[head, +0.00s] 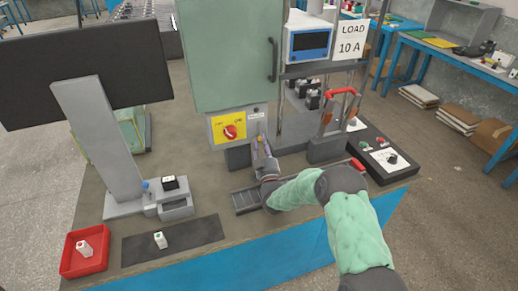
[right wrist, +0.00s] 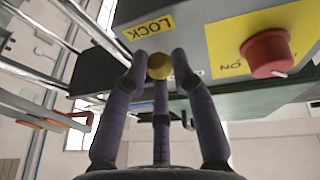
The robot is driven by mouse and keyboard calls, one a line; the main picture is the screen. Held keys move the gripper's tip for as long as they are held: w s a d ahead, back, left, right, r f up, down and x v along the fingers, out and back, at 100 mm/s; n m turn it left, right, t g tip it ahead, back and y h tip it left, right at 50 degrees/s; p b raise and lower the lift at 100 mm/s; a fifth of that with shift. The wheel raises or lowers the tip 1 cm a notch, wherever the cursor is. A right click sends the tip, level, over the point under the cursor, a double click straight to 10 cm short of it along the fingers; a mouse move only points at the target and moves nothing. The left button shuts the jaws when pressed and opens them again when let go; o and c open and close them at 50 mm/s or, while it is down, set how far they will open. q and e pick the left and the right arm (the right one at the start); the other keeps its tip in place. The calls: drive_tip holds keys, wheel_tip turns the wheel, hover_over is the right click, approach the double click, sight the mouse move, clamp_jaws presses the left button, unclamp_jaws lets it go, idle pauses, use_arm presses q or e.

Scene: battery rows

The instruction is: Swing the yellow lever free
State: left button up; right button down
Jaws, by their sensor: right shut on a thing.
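The yellow lever (right wrist: 159,66) shows as a round yellow knob under the grey box, beside a yellow label reading LOCK. In the head view only a small yellow spot of the lever (head: 260,138) shows, right of the yellow switch plate. My right gripper (right wrist: 158,74) has its dark fingers closed around the knob, and in the head view the right gripper (head: 261,143) reaches up to it from the front. The fingers hide the rest of the lever, so its angle cannot be told. My left gripper is not in view.
A red rotary switch (head: 230,132) sits on the yellow plate just left of the lever. The green cabinet (head: 232,55) stands above. A red-handled switch (head: 342,92) and a black control box (head: 383,158) are at the right. A red tray (head: 69,267) is at front left.

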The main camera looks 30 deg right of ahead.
drive_tip(key=shift+d+r+n, duration=0.1)
drive_tip(key=shift+d+n, duration=0.15)
drive_tip(key=shift+n, duration=0.35)
drive_tip(key=c, duration=1)
unclamp_jaws()
drive_tip(key=shift+s, duration=0.15)
drive_tip(key=v, duration=0.7)
drive_tip(key=shift+s, duration=0.2)
